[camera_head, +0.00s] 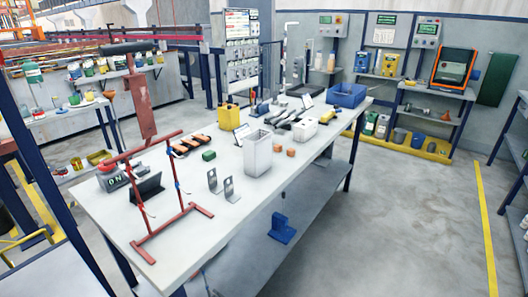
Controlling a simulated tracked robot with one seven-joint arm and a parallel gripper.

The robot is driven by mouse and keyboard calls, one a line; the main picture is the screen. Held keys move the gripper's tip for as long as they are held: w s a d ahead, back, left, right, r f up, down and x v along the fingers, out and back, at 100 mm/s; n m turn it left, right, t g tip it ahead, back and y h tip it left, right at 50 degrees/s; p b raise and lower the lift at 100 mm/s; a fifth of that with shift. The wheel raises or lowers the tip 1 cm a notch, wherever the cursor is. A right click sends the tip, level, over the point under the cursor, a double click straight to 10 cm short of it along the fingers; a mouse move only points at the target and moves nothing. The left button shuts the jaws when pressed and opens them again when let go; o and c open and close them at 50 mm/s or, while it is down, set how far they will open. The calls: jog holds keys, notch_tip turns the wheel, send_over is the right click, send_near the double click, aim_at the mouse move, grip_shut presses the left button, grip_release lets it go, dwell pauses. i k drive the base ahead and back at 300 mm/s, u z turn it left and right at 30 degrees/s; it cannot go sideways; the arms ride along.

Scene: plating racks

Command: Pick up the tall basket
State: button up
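A tall, pale grey, open-topped bin (257,157) stands upright near the middle of the white-topped table (205,228). It is the tallest container on the table and looks like the tall basket. Its top opening faces up, and its inside is mostly hidden. Nothing is seen touching its walls from above. My gripper is not in view.
A red rack frame (147,200) stands at the table's left end. Two metal brackets (228,189) stand left of the bin, and small orange blocks (278,148) lie right of it. Behind are a yellow canister (229,117) and a blue crate (346,96). Floor at right is clear.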

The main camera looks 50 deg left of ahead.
aim_at(256, 145)
jog(key=u, duration=0.3)
jog(key=i, duration=0.9)
jog(key=u, duration=1.3)
jog(key=i, duration=0.95)
jog(key=u, duration=0.5)
jog(key=k, duration=0.7)
jog(key=u, duration=0.25)
jog(key=i, duration=0.8)
jog(key=z, duration=0.15)
